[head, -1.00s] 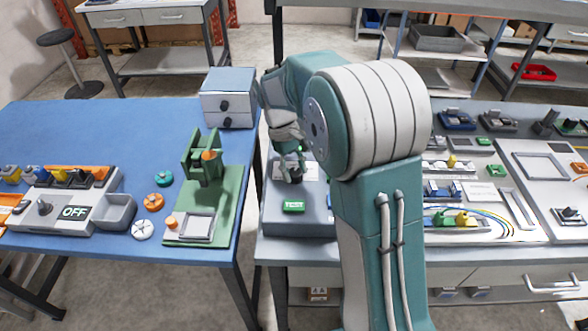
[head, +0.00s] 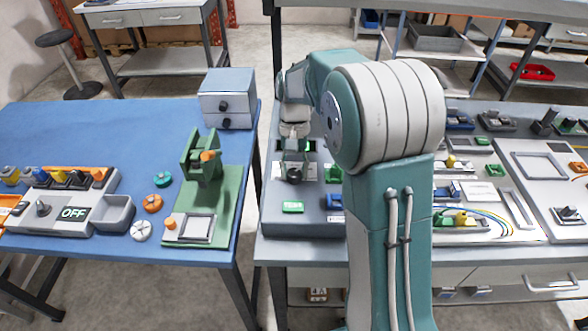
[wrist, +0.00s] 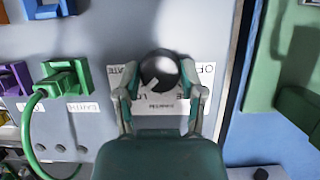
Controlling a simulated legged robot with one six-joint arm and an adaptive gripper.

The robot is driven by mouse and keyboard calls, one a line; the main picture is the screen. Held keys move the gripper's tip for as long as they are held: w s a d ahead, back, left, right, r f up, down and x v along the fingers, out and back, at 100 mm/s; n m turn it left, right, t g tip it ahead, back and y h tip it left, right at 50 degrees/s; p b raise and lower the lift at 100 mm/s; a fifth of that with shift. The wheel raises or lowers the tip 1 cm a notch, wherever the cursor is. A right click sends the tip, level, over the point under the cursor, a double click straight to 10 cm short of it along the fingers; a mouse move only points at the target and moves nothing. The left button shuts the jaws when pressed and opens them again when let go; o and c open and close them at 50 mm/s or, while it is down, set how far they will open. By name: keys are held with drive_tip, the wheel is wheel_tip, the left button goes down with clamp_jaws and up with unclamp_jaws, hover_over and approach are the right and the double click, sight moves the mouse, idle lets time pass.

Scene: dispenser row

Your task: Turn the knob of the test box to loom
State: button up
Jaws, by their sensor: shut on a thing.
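The grey test box (head: 275,222) stands at the near left corner of the grey bench, with a green TEST button (head: 293,207) on its front part. Its round black knob (wrist: 158,71) sits on a white label plate (wrist: 182,105). My gripper (wrist: 160,92) is shut on the knob, one finger on each side. A white pointer mark on the knob points to the lower left in the wrist view. The plate's lettering is upside down there and partly covered by my fingers, so I cannot read loom's mark fully. In the head view my gripper (head: 294,166) is over the knob.
A green plug with a cable (wrist: 62,80) and a purple socket (wrist: 15,78) sit beside the plate. Left of a gap, the blue table (head: 90,130) carries a green press (head: 203,170), a drawer unit (head: 228,98) and a switch box reading OFF (head: 74,214).

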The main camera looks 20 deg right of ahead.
idle(0.5)
drive_tip(key=o, duration=1.2)
drive_tip(key=shift+c, duration=0.2)
drive_tip(key=v, duration=1.2)
drive_tip(key=shift+a, duration=0.1)
